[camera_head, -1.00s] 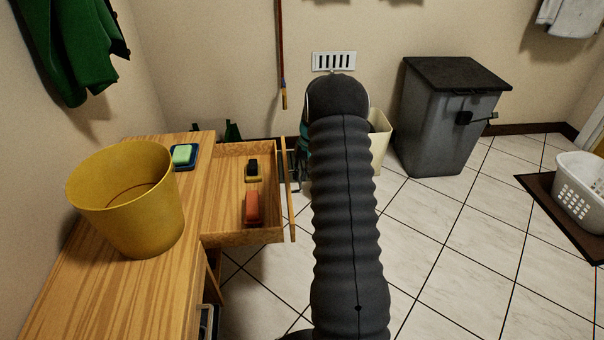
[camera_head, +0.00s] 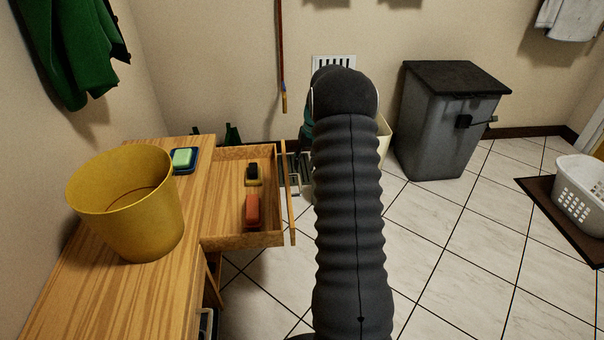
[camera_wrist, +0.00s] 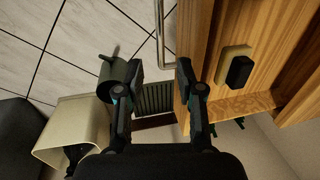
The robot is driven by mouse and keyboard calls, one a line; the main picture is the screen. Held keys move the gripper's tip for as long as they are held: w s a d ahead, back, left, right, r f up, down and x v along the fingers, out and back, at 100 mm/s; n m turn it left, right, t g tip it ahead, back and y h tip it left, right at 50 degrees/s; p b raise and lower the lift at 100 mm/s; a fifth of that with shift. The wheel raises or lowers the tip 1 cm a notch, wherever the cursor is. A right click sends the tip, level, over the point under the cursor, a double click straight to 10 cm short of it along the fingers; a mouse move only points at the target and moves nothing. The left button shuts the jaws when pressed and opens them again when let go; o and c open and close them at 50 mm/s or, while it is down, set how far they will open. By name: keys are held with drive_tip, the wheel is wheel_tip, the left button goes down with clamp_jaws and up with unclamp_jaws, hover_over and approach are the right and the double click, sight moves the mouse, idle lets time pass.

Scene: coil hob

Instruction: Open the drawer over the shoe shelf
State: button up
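The wooden drawer (camera_head: 236,238) sticks well out of the wooden bench in the head view. A yellow-and-black brush (camera_head: 253,176) and a red-orange brush (camera_head: 252,210) lie in it. In the wrist view the drawer (camera_wrist: 225,25) is at upper right, with its metal bar handle (camera_wrist: 163,38) on the outer side of its front. My gripper (camera_wrist: 160,72) is open and its fingers look empty. Its right finger overlaps the drawer front's end in the picture; I cannot tell if they touch. The shoe shelf cannot be made out clearly.
A yellow bucket (camera_head: 128,215) and a green sponge on a blue dish (camera_head: 183,160) stand on the bench top (camera_head: 95,290). A cream bin (camera_head: 384,140) stands behind my arm, a grey lidded bin (camera_head: 440,125) farther right. The tiled floor at right is clear up to a white basket (camera_head: 580,190).

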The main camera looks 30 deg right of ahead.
drive_tip(key=r, duration=0.3)
drive_tip(key=d+r, duration=0.1)
drive_tip(key=r, duration=0.1)
drive_tip(key=shift+s+r, duration=0.25)
drive_tip(key=shift+r, duration=0.1)
drive_tip(key=s+a+f, duration=0.2)
drive_tip(key=s+f, duration=0.1)
drive_tip(key=s, duration=0.3)
drive_tip(key=s+a+r+n+t, duration=0.1)
drive_tip(key=s+a+r, duration=0.5)
drive_tip(key=s+a, duration=0.3)
drive_tip(key=s+a+r+n+t+h, duration=0.1)
drive_tip(key=s+a+r+n+t, duration=0.1)
drive_tip(key=s+a+r, duration=0.4)
drive_tip(key=s+a+r+n+t+h, duration=0.1)
drive_tip(key=s+a+r+n, duration=0.1)
drive_tip(key=s+a+r, duration=0.5)
drive_tip(key=s+a, duration=0.5)
drive_tip(key=s, duration=0.1)
drive_tip(key=shift+s+a+t, duration=0.2)
drive_tip(key=shift+s+t, duration=0.2)
